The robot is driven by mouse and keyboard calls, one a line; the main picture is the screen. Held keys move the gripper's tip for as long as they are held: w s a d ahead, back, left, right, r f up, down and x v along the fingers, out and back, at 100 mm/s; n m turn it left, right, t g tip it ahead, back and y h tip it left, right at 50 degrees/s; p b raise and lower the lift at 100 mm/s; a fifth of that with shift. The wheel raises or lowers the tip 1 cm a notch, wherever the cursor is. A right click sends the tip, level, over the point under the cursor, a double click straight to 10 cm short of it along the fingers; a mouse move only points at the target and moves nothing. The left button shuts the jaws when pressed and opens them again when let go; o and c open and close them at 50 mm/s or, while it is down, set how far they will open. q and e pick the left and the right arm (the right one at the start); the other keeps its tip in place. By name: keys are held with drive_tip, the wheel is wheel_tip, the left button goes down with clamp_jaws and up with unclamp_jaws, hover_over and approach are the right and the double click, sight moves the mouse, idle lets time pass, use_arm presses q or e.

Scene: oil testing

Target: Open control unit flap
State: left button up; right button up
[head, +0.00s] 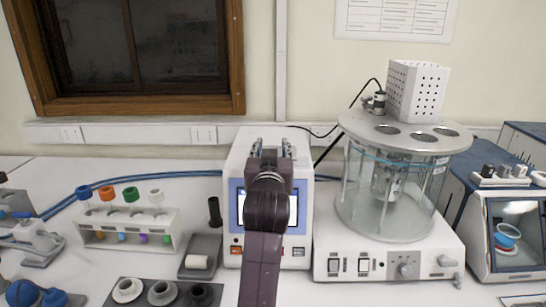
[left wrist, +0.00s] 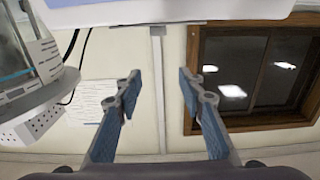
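The control unit (head: 297,185) is a white box with a blue-framed screen, standing on the bench in the middle of the head view. My left arm and gripper (head: 271,148) are in front of it and hide much of its front and screen. The gripper's two fingers point away toward the unit's upper part and are spread. In the left wrist view the fingers (left wrist: 160,88) are wide apart with nothing between them. A white edge of the unit (left wrist: 165,12) shows at the top of that view, beyond the fingertips. I cannot make out the flap's outline. My right gripper is not in view.
A glass-walled bath (head: 390,190) on a white base stands close at right of the unit. A rack of colour-capped tubes (head: 128,226) and a grey stand (head: 201,255) are at left. A black cable (head: 320,136) runs behind. A blue-sided machine (head: 480,215) is at far right.

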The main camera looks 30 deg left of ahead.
use_arm(q)
drive_tip(key=f+b, duration=0.2)
drive_tip(key=f, duration=0.1)
drive_tip(key=f+b, duration=0.2)
drive_tip(key=shift+w+a, duration=0.1)
drive_tip(key=shift+w, duration=0.15)
drive_tip(key=shift+w+a+r+p, duration=0.15)
drive_tip(key=shift+w+a+p, duration=0.15)
drive_tip(key=shift+w, duration=0.15)
drive_tip(key=p+x, duration=0.1)
drive_tip(key=x, duration=0.4)
drive_tip(key=shift+w+a, duration=0.15)
drive_tip(key=shift+w, duration=0.2)
drive_tip(key=shift+w+a, duration=0.2)
drive_tip(key=shift+w, duration=0.15)
clamp_jaws()
